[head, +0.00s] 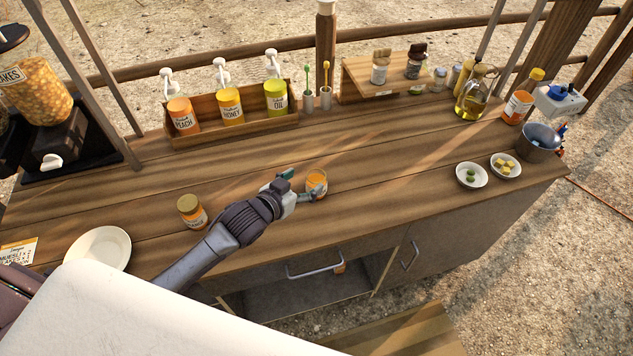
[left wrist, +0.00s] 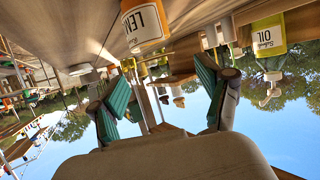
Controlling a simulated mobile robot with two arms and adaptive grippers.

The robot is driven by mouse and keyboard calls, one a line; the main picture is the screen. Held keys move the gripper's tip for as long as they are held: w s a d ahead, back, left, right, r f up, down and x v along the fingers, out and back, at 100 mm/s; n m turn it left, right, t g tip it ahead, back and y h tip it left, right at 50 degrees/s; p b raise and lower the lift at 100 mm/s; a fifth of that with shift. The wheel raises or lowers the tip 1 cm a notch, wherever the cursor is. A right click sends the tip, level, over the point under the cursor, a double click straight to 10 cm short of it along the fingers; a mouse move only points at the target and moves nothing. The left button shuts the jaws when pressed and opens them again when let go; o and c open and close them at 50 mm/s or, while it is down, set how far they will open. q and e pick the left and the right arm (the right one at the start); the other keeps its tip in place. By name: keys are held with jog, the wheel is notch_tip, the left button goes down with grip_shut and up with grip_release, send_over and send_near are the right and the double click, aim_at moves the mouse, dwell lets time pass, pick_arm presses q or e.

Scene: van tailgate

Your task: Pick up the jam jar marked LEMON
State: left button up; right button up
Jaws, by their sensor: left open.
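A small orange-filled jar (head: 317,181) stands on the wooden counter, its label unreadable in the head view. My left gripper (head: 302,187) is at its left side, open, one finger behind and one in front at its lower part; I cannot tell whether they touch it. In the left wrist view a jar with a label starting "LE" (left wrist: 145,24) is at the top, partly cut off, beyond the open fingers of my left gripper (left wrist: 165,98). It seems to be the same jar. A second jar (head: 192,211) with a gold lid stands left of my forearm. My right gripper is not in view.
Behind stands a wooden box (head: 235,124) with peach, honey and oil pump bottles. A white plate (head: 98,249) lies at the left front. Two small bowls (head: 471,176) (head: 505,166) stand at the right. The counter right of the jar is clear.

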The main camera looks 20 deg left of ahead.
aim_at(320, 170)
pick_arm(q)
jog(key=x, duration=0.2)
jog(key=p+x, duration=0.1)
jog(key=x, duration=0.2)
jog(key=shift+w+d+r+p, duration=0.2)
jog(key=shift+w+d+p, duration=0.15)
jog(key=shift+d, duration=0.1)
jog(key=shift+c, duration=0.8)
grip_shut()
